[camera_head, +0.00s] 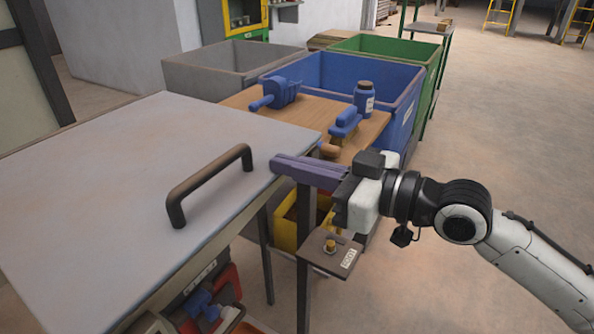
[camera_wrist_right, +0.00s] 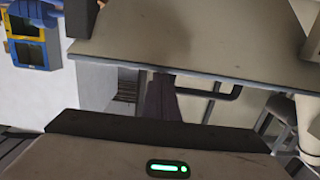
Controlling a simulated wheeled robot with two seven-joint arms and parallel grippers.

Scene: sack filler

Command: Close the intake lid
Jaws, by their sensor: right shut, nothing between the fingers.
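A large flat grey panel (camera_head: 110,170) with a dark bar handle (camera_head: 210,185) fills the left of the head view; it looks like the intake lid. It appears nearly level, and I cannot tell whether it is fully down. My right gripper (camera_head: 283,166) is shut and empty, its purple fingers pointing left at the panel's right edge. They are right of the handle and apart from it; whether they touch the panel is unclear. In the right wrist view a broad flat panel (camera_wrist_right: 200,45) lies beyond the dark fingers (camera_wrist_right: 163,98). My left gripper is out of view.
Grey (camera_head: 215,75), blue (camera_head: 400,118) and green bins stand behind. A button box (camera_head: 322,262) is below my gripper. Floor at right is open.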

